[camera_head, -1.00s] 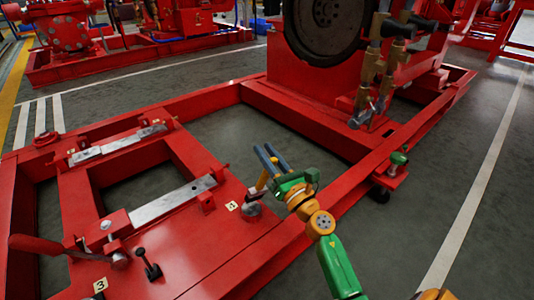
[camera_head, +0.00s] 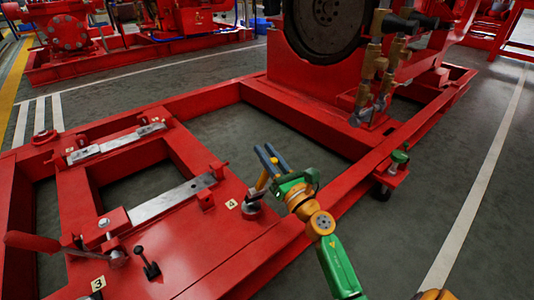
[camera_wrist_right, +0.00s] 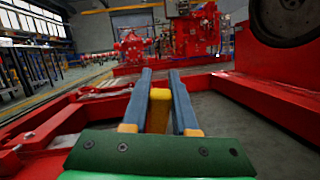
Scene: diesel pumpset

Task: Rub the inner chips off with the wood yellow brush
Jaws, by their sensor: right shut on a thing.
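My right gripper (camera_head: 267,152) has blue fingers and is shut on the wood yellow brush (camera_head: 262,181), above the right part of the red frame's plate. The brush's yellow handle (camera_wrist_right: 158,108) shows between the two fingers in the right wrist view. In the head view the brush slants down to the left, its lower end at a small round metal fitting (camera_head: 251,208) beside the label 4. I cannot tell whether the brush touches the fitting or goes into it. The inner chips are not visible. My left gripper is not in view.
The red base frame (camera_head: 215,243) has raised rails and open gaps to the floor. A red-handled lever (camera_head: 35,242) and a small black lever (camera_head: 147,265) stand at the left front. A large dark wheel (camera_head: 328,30) and brass valves (camera_head: 368,75) are behind.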

